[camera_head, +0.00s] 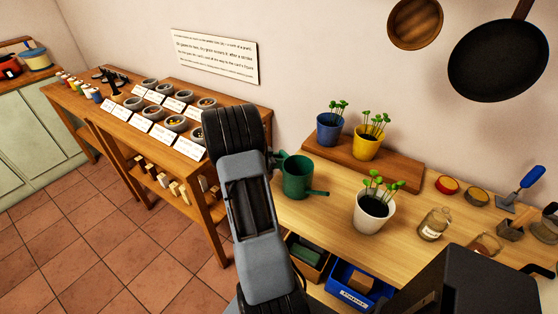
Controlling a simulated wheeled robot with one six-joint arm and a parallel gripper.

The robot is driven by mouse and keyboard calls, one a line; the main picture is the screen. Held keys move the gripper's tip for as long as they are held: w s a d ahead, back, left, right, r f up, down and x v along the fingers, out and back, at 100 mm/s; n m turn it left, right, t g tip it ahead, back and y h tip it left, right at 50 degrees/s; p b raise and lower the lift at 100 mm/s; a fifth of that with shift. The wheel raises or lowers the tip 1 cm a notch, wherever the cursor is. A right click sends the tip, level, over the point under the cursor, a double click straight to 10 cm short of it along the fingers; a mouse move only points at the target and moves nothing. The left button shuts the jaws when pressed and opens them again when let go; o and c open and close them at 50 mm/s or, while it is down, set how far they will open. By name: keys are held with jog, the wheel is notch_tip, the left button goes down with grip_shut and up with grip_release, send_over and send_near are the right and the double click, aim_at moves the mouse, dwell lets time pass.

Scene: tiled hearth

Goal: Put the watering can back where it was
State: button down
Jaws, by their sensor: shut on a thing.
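The green watering can (298,177) is upright at the left end of the wooden bench, its spout pointing right. I cannot tell whether its base touches the bench top. My gripper (275,162) shows only as a small dark part at the can's left side, by the handle, and is shut on the can. My arm hides most of the gripper and some of the bench's left end.
A white pot with seedlings (373,211) stands right of the can. Blue (329,129) and yellow (369,142) pots stand on a raised board (398,170) behind. A glass jar (434,224) is further right. Bare bench top (325,212) lies between can and white pot.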

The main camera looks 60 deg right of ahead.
jog(key=c, duration=1.1)
grip_release()
jog(key=shift+o, duration=0.2)
